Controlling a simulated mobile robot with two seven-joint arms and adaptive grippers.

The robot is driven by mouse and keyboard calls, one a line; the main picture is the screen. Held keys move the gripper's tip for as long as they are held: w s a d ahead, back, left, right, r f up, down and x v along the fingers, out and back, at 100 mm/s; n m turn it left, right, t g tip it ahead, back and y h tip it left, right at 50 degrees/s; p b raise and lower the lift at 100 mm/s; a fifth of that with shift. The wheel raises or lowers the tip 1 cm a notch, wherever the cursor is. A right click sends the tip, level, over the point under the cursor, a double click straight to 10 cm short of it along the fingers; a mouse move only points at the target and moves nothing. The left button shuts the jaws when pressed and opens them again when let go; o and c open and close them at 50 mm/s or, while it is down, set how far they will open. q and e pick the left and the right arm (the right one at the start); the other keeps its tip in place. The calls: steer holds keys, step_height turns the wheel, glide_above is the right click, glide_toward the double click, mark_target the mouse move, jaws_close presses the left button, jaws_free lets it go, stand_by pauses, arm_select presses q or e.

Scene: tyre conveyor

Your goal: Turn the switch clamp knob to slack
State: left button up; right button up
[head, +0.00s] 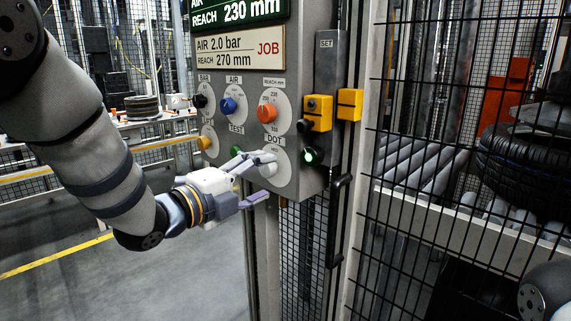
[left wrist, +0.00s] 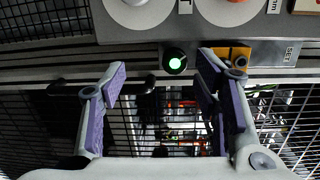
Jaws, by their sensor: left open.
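I cannot read a clamp label or a slack mark, so I cannot tell which knob is the clamp knob. My left gripper (head: 249,182) is open and empty, in front of the panel's lower part by the white DOT knob (head: 268,165). In the left wrist view a lit green button (left wrist: 175,61) shows between the open fingers, and the yellow box (left wrist: 238,52) is partly behind the right finger. My right gripper is out of view.
The grey panel (head: 309,38) carries black, blue (head: 228,106), orange (head: 267,112) and yellow knobs. A black handle (head: 337,210) and a mesh fence (head: 440,170) stand to the right. Tyres lie behind the mesh. Floor at left is clear.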

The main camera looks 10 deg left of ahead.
mark_target(309, 158)
arm_select(q)
steer(key=w+d+m+h, duration=0.1)
steer(key=w+d+m, duration=0.1)
steer(key=w+d, duration=0.1)
steer(key=w+d+r+m, duration=0.1)
steer(key=w+d+m, duration=0.1)
steer(key=w+d, duration=0.1)
steer(key=w+d+m+g+h, duration=0.1)
steer(key=w+d+m, duration=0.2)
steer(key=shift+d+r+h+p, duration=0.3)
steer(key=shift+d+r, duration=0.05)
steer(key=c, duration=1.2)
